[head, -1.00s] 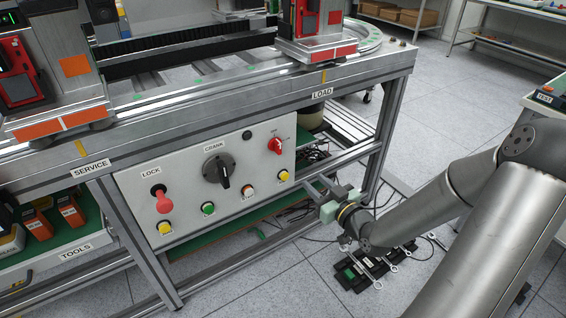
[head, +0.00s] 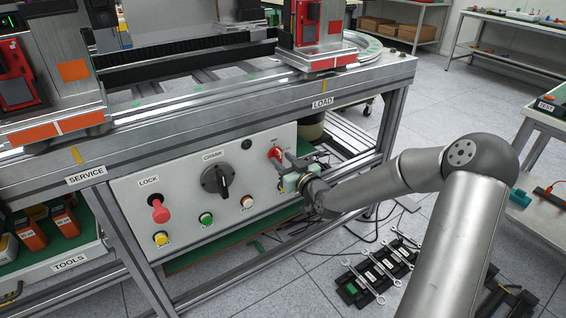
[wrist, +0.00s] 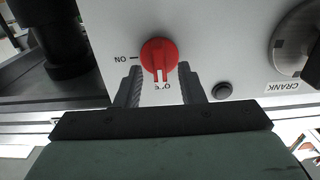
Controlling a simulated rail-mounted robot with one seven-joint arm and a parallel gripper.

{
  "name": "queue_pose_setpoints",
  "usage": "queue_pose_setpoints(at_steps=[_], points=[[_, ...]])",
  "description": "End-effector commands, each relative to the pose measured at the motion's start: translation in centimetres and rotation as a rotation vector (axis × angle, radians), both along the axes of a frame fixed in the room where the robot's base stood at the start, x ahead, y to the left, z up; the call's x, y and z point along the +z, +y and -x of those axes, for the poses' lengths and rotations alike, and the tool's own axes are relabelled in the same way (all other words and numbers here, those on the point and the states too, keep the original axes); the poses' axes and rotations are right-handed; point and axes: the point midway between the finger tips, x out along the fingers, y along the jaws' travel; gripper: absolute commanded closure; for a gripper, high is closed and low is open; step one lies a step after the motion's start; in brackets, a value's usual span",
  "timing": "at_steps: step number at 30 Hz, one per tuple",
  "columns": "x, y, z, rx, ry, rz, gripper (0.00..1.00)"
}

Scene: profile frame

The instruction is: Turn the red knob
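The red knob (head: 274,153) is at the upper right of the grey control panel (head: 187,207). In the wrist view the red knob (wrist: 158,53) is upside down, with an ON label to its left. My gripper (head: 284,161) is right in front of the knob in the head view. In the wrist view my gripper (wrist: 163,72) is open, its fingertips just short of the knob and one toward each side. Contact is not visible.
On the panel, the black crank (head: 217,181) and a red-pink LOCK handle (head: 160,212) stand left of the knob, above several coloured buttons. A small black button (wrist: 222,91) is beside one finger. The bench edge (head: 250,131) overhangs the panel. Wrenches (head: 383,263) lie on a floor rack.

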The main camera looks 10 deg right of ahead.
Motion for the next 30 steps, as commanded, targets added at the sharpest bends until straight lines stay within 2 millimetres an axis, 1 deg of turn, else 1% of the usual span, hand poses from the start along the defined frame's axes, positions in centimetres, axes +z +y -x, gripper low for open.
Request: queue_pose_setpoints(at_steps=[3, 11, 12, 14, 15, 16, 25, 30], points=[[0.0, 0.21, -0.66, -0.001, -0.001, -0.001, 0.65], [0.02, 0.27, -0.79, -0.001, 0.0, 0.0, 0.65], [0.02, 0.27, -0.79, -0.001, 0.0, 0.0, 0.67], [0.02, 0.27, -0.78, -0.001, 0.0, 0.0, 0.84], [0.02, 0.27, -0.78, -0.001, 0.0, 0.0, 0.95], [0.02, 0.26, -0.78, -0.001, 0.0, 0.0, 1.0], [0.05, 0.24, -0.76, -0.001, 0.005, -0.013, 1.0], [0.12, 0.21, -0.77, -0.001, 0.026, -0.068, 1.0]])
